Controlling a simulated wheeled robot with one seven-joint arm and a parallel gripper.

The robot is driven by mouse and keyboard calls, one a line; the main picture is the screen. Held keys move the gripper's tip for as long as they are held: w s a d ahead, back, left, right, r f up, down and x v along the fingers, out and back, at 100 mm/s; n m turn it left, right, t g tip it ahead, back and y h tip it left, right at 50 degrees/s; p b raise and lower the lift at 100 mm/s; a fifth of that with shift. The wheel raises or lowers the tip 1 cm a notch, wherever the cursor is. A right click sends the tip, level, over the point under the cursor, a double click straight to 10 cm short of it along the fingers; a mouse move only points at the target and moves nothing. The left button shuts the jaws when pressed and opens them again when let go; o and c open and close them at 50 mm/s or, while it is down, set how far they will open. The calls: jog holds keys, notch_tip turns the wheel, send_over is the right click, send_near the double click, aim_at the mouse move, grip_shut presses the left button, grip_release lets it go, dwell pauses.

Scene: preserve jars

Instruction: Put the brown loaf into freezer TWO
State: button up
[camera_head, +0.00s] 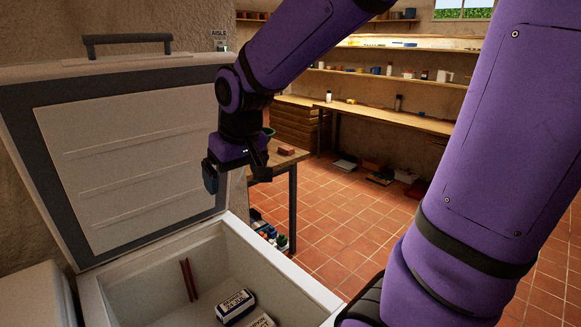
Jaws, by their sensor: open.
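A white chest freezer (315,290) stands in front with its lid (130,165) raised and leaning back; no number can be read on it. Inside are a white-and-dark labelled package (236,308), part of another package (263,321) and a pair of thin reddish-brown bars (188,281) against the wall. My gripper (236,184) is open, points down and looks empty above the freezer's back right area, in front of the lid. I cannot make out a brown loaf for certain. A small reddish-brown block (286,150) lies on the side table, too small to identify.
A wooden side table (293,205) stands behind the freezer, with several bottles (276,238) on the floor near it. Another white chest edge (30,295) shows at lower left. Shelves and a workbench (400,118) line the back wall. The tiled floor (345,225) is clear in the middle.

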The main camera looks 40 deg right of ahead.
jog(key=s+r, duration=0.3)
jog(key=s, duration=0.4)
jog(key=s+r+t, duration=0.1)
jog(key=s+r, duration=0.2)
jog(key=s, duration=0.5)
jog(key=shift+d+r+t, duration=0.15)
jog(key=shift+d+t, duration=0.15)
jog(key=shift+d, duration=0.05)
